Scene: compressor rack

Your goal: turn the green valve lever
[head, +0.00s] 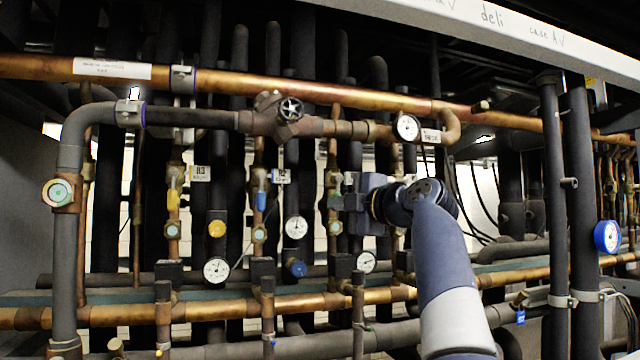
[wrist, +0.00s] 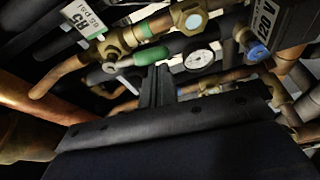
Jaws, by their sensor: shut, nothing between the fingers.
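The green valve lever (wrist: 151,56) shows in the wrist view, just above my gripper's fingertips, attached to a brass valve body (wrist: 109,47). My gripper (wrist: 157,72) is shut and empty, its fingers pointing up toward the lever's lower edge. I cannot tell if they touch. In the head view my gripper (head: 340,201) reaches left, in front of a vertical copper pipe with brass fittings. There the lever is too small or hidden behind the gripper to make out clearly.
A white gauge (wrist: 199,60) and a blue-capped fitting (wrist: 257,51) sit right of the lever. A tag marked R5 (wrist: 85,15) hangs at upper left. In the head view, a thick copper pipe (head: 330,94) crosses above my gripper, and gauges (head: 295,227) stand close by.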

